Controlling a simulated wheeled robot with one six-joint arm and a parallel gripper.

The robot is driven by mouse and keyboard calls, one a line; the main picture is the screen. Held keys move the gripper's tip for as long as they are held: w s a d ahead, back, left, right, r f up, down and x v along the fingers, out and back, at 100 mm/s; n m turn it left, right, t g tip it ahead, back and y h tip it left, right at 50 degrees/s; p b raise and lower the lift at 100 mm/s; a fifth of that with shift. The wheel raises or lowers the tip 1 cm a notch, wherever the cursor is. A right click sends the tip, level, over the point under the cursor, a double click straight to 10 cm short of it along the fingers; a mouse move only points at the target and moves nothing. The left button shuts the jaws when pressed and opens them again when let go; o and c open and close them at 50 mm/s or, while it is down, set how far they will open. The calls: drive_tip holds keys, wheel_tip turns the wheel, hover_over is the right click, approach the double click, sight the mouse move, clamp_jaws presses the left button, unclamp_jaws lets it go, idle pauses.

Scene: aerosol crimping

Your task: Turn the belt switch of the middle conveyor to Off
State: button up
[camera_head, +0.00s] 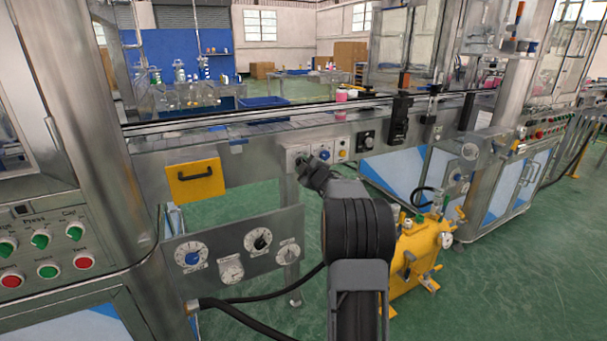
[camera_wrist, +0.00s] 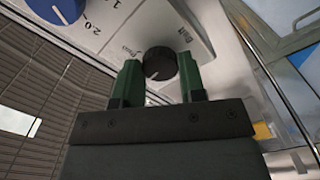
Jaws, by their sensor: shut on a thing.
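The belt switch (camera_wrist: 160,64) is a round black knob on a pale plate marked "Belt" in the wrist view. A small label beside its left side is hard to read, and I cannot tell which setting the knob points to. My gripper (camera_wrist: 160,82) has its two green fingers on either side of the knob, shut on it. In the head view my gripper (camera_head: 304,164) reaches the panel on the front of the middle conveyor (camera_head: 262,140) and mostly hides the switch.
A blue dial (camera_wrist: 62,8) sits beside the switch, also seen in the head view (camera_head: 324,155). A yellow box (camera_head: 195,181) hangs left on the conveyor. Below it is a gauge panel (camera_head: 232,258). A yellow machine (camera_head: 418,255) stands on the floor to the right.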

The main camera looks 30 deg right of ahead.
drive_tip(key=shift+n+b, duration=2.9)
drive_tip(key=shift+n, duration=1.6)
drive_tip(key=o, duration=0.9)
drive_tip(key=s, duration=0.4)
drive_tip(key=s+a, duration=0.1)
drive_tip(key=s, duration=0.4)
drive_tip(key=s+a+p, duration=0.1)
drive_tip(key=s, duration=0.3)
drive_tip(key=shift+s, duration=0.35)
